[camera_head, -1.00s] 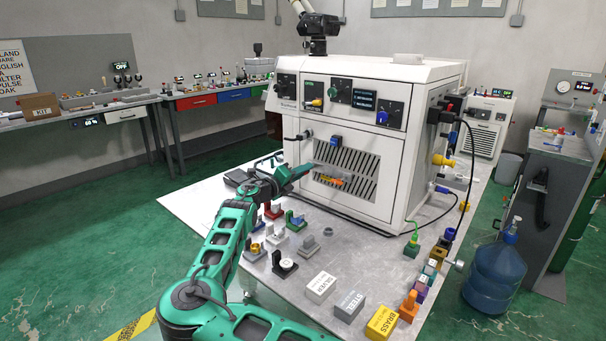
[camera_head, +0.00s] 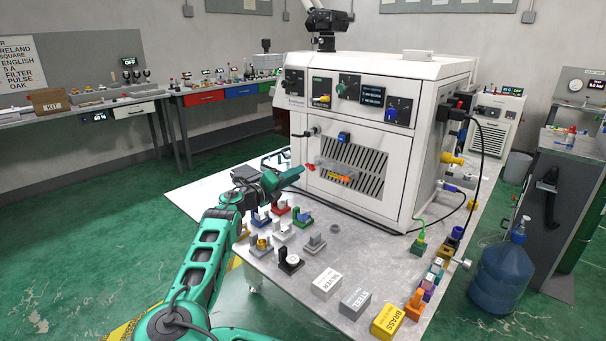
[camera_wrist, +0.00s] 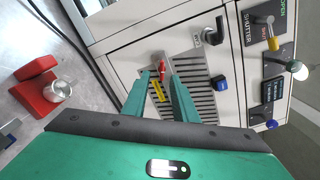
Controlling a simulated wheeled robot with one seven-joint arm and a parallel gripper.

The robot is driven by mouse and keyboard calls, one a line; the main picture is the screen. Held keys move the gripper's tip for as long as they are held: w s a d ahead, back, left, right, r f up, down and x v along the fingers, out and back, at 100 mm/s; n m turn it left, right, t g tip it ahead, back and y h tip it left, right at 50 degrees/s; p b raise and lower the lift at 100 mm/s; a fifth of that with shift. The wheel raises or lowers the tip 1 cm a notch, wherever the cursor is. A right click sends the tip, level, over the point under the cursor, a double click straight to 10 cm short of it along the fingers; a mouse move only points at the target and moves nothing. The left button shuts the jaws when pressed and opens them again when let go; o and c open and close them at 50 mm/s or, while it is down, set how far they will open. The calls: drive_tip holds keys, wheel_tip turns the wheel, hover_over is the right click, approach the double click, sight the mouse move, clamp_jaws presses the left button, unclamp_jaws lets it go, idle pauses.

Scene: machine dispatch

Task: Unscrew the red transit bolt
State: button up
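The red transit bolt (camera_wrist: 162,69) is on the white machine's slotted front panel (camera_wrist: 192,68), just above a yellow label (camera_wrist: 158,92). In the head view the bolt (camera_head: 311,167) is a small red spot at the panel's left, with the orange-yellow label (camera_head: 340,177) to its right. My gripper (camera_wrist: 162,75) is open in the wrist view, its two green fingers apart and empty. The bolt appears between the fingertips, beyond them. In the head view my gripper (camera_head: 300,171) is just left of the bolt; the exact gap cannot be told.
Several fixtures, such as a red block (camera_wrist: 37,86), stand on the table (camera_head: 330,262) below.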

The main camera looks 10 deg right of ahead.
sight(308, 168)
drive_tip(key=shift+v, duration=1.25)
drive_tip(key=o, duration=0.6)
drive_tip(key=w+d+m, duration=0.1)
drive_tip(key=d+m, duration=0.1)
drive_tip(key=m, duration=0.3)
drive_tip(key=w+d+m, duration=0.1)
drive_tip(key=d+m, duration=0.1)
drive_tip(key=m, duration=0.4)
drive_tip(key=w+d+m, duration=0.2)
drive_tip(key=m, duration=0.3)
drive_tip(key=shift+w+d, duration=0.1)
drive_tip(key=shift+w, duration=0.05)
drive_tip(key=shift+r+m, duration=0.1)
drive_tip(key=shift+m, duration=0.2)
drive_tip(key=c, duration=1.1)
